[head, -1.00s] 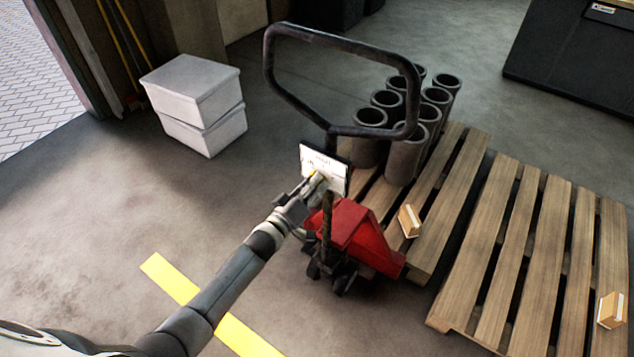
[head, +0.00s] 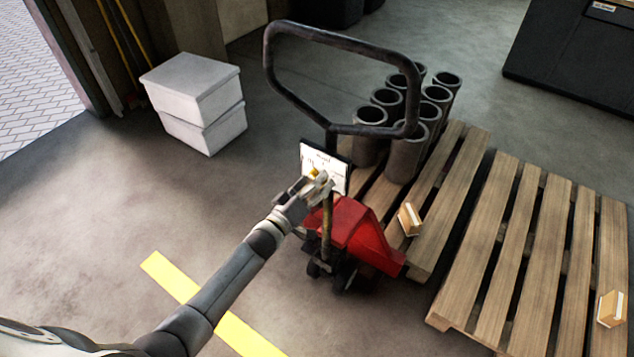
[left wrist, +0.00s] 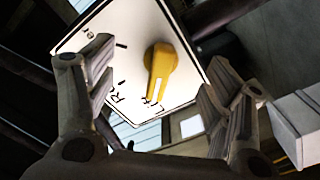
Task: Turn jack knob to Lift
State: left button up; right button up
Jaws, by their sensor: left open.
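The yellow jack knob (left wrist: 160,70) sits on a white label plate (left wrist: 130,45) on the pallet jack. Its white pointer line is toward the label that reads like "Lift". In the head view the knob (head: 314,172) shows as a small yellow spot on the plate (head: 312,158), partly hidden by my gripper. My left gripper (head: 324,182) is open at the plate. In the left wrist view its fingers stand on either side of the knob, with visible gaps on both sides. My right gripper is not in view.
The red pallet jack (head: 350,225) has a large dark handle loop (head: 268,75) above the plate. Its forks are at a wooden pallet (head: 455,185) carrying several dark cylinders (head: 405,155). White boxes (head: 195,85) stand behind left. The floor at left is clear.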

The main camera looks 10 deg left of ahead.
pick_arm(q)
jog(key=p+v, duration=0.3)
jog(key=v, duration=0.4)
dwell(0.3)
